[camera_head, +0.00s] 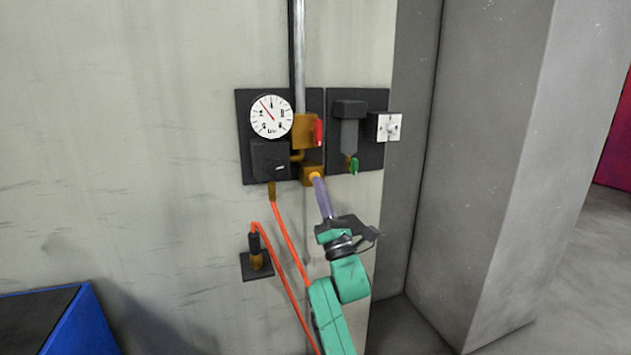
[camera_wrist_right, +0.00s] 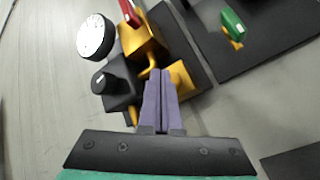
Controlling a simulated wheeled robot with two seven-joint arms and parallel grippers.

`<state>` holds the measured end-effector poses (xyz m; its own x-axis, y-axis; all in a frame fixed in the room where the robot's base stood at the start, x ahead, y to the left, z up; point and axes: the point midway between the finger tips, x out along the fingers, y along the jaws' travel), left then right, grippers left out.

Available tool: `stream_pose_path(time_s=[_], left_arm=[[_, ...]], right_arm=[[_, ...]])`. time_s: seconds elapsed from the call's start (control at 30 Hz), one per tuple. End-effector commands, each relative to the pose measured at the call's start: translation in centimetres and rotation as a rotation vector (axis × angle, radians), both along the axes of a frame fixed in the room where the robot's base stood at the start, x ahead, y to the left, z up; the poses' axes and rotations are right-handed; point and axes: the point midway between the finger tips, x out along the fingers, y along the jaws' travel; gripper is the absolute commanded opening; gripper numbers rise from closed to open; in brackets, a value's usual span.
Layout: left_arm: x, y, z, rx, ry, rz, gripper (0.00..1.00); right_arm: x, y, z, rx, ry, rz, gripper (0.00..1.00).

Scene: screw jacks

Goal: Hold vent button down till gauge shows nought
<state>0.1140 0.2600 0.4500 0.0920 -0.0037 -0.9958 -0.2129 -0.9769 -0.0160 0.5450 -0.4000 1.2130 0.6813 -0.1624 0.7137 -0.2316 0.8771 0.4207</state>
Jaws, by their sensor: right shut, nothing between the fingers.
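The round white gauge (camera_head: 271,117) is on a dark wall panel. Its red needle points up and left; its figures are too small to read. The gauge also shows at the upper left of the wrist view (camera_wrist_right: 96,37). Below the red-lever valve is a small brass block (camera_head: 309,181), also seen in the wrist view (camera_wrist_right: 183,78). My right gripper (camera_head: 317,178) is shut and empty, its purple fingertips (camera_wrist_right: 159,73) at this block. An orange round part shows at the tips; I cannot tell whether it is the vent button or whether they touch it. My left gripper is not in view.
A brass valve (camera_head: 304,130) with a red lever (camera_head: 319,132) is just above my fingers. A black regulator with a knob (camera_head: 270,160) is left, a green lever (camera_head: 354,165) right. An orange hose (camera_head: 288,245) hangs close left of my arm. A blue box (camera_head: 85,320) stands lower left.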

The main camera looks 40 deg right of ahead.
Motion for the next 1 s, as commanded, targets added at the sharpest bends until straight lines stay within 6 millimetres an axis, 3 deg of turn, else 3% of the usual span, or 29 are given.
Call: stream_pose_path(time_s=[1.0], left_arm=[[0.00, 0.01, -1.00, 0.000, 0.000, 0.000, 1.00]], right_arm=[[1.01, -0.36, -0.04, -0.001, 0.000, -0.001, 0.00]])
